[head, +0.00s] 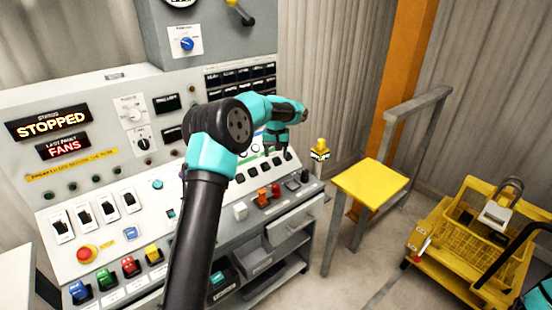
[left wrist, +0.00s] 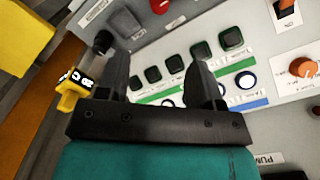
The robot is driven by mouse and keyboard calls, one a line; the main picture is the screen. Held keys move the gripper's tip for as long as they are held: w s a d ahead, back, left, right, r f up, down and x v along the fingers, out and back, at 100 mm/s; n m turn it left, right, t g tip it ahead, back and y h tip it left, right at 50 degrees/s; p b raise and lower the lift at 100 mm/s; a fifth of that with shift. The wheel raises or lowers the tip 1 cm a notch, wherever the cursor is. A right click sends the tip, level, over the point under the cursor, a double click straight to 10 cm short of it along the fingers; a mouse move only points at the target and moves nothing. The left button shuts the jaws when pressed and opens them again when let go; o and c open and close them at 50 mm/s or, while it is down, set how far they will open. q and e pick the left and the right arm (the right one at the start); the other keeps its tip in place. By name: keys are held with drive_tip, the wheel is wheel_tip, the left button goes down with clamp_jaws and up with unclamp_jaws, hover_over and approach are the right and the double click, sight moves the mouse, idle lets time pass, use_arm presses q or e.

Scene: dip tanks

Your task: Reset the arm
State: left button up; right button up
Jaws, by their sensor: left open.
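My left arm (head: 200,215) reaches up in front of the control panel (head: 75,200) in the head view, with its teal wrist bent to the right. My left gripper (head: 277,145) is over the right part of the panel, pointing down at it. In the left wrist view the two black fingers of the left gripper (left wrist: 160,75) stand apart with nothing between them. Beyond them are several dark square buttons (left wrist: 152,75) and white round ones. I cannot tell whether the fingers touch the panel. My right gripper does not show.
The status display (head: 48,122) reads STOPPED and the fault display (head: 64,147) reads FANS. A red emergency button (head: 86,253) is at the panel's lower left. A yellow-topped stand (head: 370,183) and a yellow basket cart (head: 457,235) are to the right, with floor between.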

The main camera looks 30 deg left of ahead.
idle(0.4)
use_arm(q)
drive_tip(key=s+d+f+m+h, duration=0.1)
drive_tip(key=s+d+f, duration=0.3)
drive_tip(key=f, duration=0.4)
drive_tip(key=s+d+f+m+h, duration=0.1)
drive_tip(key=s+d+f, duration=0.35)
drive_tip(key=f, duration=0.35)
drive_tip(key=s+d+f+m+h, duration=0.1)
drive_tip(key=s+d+f, duration=0.35)
drive_tip(key=f, duration=0.35)
drive_tip(key=s+d+f, duration=0.2)
drive_tip(key=s, duration=0.6)
drive_tip(key=s+d+f, duration=0.3)
drive_tip(key=s, duration=0.5)
drive_tip(key=s+d+f, duration=0.2)
drive_tip(key=s, duration=0.6)
drive_tip(key=shift+d+f+t+h, duration=0.25)
drive_tip(key=shift+f+t+h, duration=0.1)
drive_tip(key=shift+t+h, duration=0.05)
